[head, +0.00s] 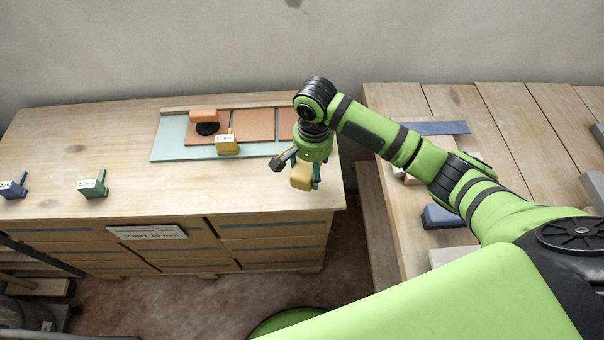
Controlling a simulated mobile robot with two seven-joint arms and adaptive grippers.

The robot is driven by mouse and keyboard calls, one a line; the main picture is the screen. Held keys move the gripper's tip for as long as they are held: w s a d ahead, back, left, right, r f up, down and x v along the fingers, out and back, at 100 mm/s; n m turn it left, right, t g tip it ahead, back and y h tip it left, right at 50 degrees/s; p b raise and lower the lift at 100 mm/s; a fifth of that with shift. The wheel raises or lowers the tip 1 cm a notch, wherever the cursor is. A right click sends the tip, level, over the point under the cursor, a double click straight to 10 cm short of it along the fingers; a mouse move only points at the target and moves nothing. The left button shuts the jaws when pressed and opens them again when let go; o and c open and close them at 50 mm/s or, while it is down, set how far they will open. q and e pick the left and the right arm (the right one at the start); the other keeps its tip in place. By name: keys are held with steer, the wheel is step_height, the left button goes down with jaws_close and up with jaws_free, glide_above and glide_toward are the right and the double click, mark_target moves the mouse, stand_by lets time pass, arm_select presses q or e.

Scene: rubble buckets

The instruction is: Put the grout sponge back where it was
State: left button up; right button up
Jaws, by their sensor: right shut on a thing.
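A pale yellow block, which looks like the grout sponge (302,177), is in my right gripper (302,168) over the right end of the left workbench. The gripper points down, shut on the block, with its fingers at either side. The block looks raised above the bench top near its front right corner; the exact gap cannot be told. My left gripper is not in view.
The workbench (150,195) holds a pale board (172,140) with brown tiles (252,125), an orange-handled black tool (206,119) and a yellow labelled tool (228,145). Green (94,186) and blue (15,187) tools stand left. A slatted table (500,110) with a blue block (440,217) is right.

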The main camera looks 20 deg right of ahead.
steer(key=shift+w+a+f, duration=0.75)
steer(key=shift+w+a, duration=0.1)
steer(key=shift+a, duration=0.05)
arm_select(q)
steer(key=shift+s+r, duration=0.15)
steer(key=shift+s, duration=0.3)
arm_select(e)
steer(key=shift+f, duration=2)
steer(key=shift+f, duration=0.1)
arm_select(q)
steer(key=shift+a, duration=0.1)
arm_select(e)
steer(key=o, duration=1)
step_height(320, 180, up, 12)
steer(key=shift+r, duration=0.15)
